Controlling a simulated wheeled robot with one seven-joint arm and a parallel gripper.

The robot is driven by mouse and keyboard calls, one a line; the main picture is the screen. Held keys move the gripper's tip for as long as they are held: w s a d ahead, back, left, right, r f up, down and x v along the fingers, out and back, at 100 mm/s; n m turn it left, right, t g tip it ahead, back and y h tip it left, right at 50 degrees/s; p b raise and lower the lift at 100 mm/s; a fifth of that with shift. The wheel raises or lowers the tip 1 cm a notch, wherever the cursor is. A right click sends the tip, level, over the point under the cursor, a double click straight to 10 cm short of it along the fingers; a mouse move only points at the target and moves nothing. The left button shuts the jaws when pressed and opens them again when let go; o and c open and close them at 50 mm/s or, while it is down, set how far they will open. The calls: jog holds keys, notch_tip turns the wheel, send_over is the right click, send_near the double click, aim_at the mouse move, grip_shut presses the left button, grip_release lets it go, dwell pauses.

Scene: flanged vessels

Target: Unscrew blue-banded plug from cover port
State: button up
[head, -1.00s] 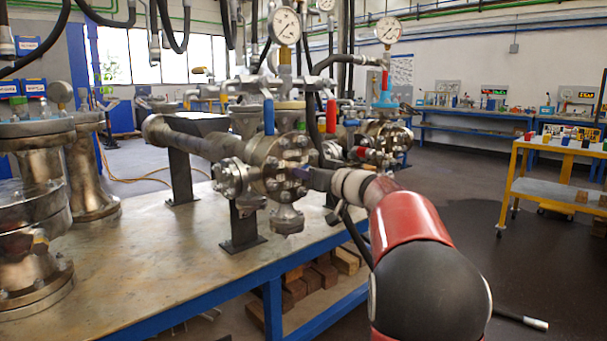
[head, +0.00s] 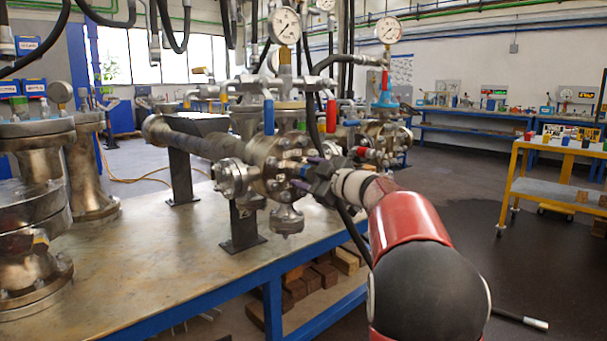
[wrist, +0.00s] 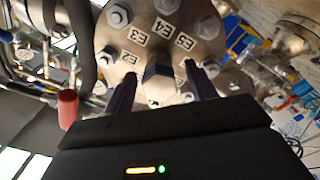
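The round metal cover (wrist: 125,40) fills the upper wrist view, with bolts around its rim and printed labels such as E3, E4 and E5. The blue-banded plug (wrist: 157,72) is in the cover's face, its dark end towards the camera. My gripper (wrist: 158,80) is open, with one dark finger on each side of the plug and a visible gap to it on both sides. In the head view my gripper (head: 309,173) is at the cover end of the flanged vessel (head: 272,165). The plug's blue (head: 304,171) shows only as a small patch between the fingers.
The vessel rests on black stands on a metal-topped bench (head: 150,265). A red-handled valve (head: 331,115) and a blue-handled valve (head: 269,117) stand close above my gripper. A black hose hangs near my wrist. A yellow cart (head: 515,185) stands to the right.

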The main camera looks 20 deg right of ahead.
aim_at(311, 175)
jog(key=b+v, duration=0.2)
jog(key=v, duration=0.4)
jog(key=shift+s+d+f+b, duration=0.1)
jog(key=shift+s+b, duration=0.2)
jog(key=shift+s, duration=0.05)
jog(key=shift+s+d, duration=0.2)
jog(key=shift+s, duration=0.3)
jog(key=shift+c, duration=0.4)
